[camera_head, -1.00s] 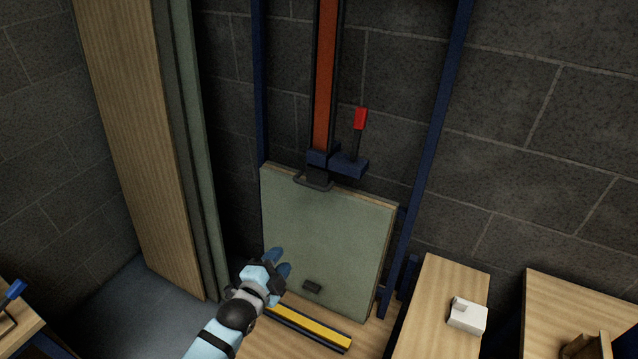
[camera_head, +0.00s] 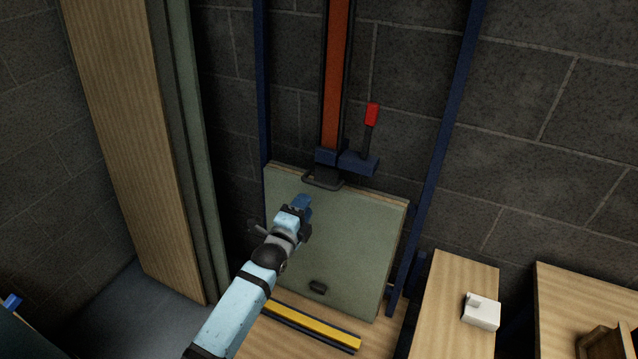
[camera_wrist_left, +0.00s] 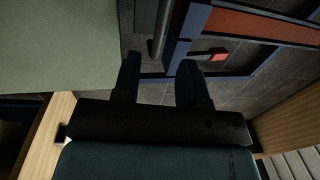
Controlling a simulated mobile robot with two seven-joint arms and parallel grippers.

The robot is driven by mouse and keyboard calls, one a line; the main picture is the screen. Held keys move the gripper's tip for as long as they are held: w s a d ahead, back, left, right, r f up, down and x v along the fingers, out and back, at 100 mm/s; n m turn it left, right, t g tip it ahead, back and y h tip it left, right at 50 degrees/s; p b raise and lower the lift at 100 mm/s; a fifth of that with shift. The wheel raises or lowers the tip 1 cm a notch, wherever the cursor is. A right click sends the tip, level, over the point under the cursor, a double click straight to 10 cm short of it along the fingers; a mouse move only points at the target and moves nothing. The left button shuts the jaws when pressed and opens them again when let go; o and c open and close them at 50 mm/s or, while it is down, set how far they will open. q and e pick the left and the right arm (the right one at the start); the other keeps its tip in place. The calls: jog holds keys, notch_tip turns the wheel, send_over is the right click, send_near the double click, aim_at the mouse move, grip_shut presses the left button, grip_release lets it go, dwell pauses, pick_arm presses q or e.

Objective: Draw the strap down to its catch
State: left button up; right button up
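The strap (camera_head: 337,70) is an orange-red band hanging down a dark upright rail. At its lower end is a dark loop handle (camera_head: 323,181), level with the top edge of a grey-green panel (camera_head: 350,240). My left gripper (camera_head: 303,202) is in front of the panel, just below the loop handle. In the left wrist view its fingers (camera_wrist_left: 160,82) are apart and empty. The handle's dark bar (camera_wrist_left: 160,30) shows just beyond them, apart from them. My right gripper is not in view.
A red-tipped lever (camera_head: 371,115) stands right of the strap on a blue bracket. Blue posts (camera_head: 440,140) flank the panel. A yellow strip (camera_head: 310,325) lies along its foot. A white block (camera_head: 482,311) rests on a wooden surface to the right. Tall boards (camera_head: 125,150) stand left.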

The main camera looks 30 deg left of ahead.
aim_at(318, 185)
pick_arm(q)
jog(key=w, duration=0.9)
jog(key=shift+a+r+p, duration=0.25)
jog(key=shift+r+p, duration=0.05)
grip_shut()
